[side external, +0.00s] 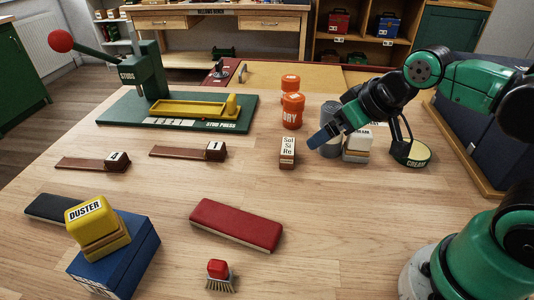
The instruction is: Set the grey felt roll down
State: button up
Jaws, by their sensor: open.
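The grey felt roll (330,111) stands upright at the right of the wooden table, just right of the orange pots. Its middle is partly hidden behind my gripper (319,138). The jaws are open. The view does not show clearly whether the fingers touch the roll. The roll's lower end appears to be at the table top.
A cream-labelled block (357,147) and a cream tin (411,153) are close on the right. The green stud press (180,110) stands farther left.

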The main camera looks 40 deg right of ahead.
notch_tip(320, 180, up, 4)
jog(key=m+t+y, duration=0.3)
jog(key=m+y, duration=0.8)
jog(key=m, duration=1.3)
send_over(327, 107)
jog(key=s, duration=0.3)
jog(key=shift+w+a, duration=0.1)
jog(key=shift+w, duration=0.15)
jog(key=s+d+m+t+y, duration=0.2)
jog(key=d+m+t, duration=0.1)
jog(key=d, duration=0.2)
jog(key=f, duration=0.6)
jog(key=a+f, duration=0.1)
jog(key=f, duration=0.2)
jog(key=shift+w, duration=0.2)
jog(key=shift+f, duration=0.1)
jog(key=shift+w+a, duration=0.3)
jog(key=x, duration=0.4)
jog(key=shift+w+a+f, duration=0.15)
jog(key=shift+w+a, duration=0.15)
grip_shut()
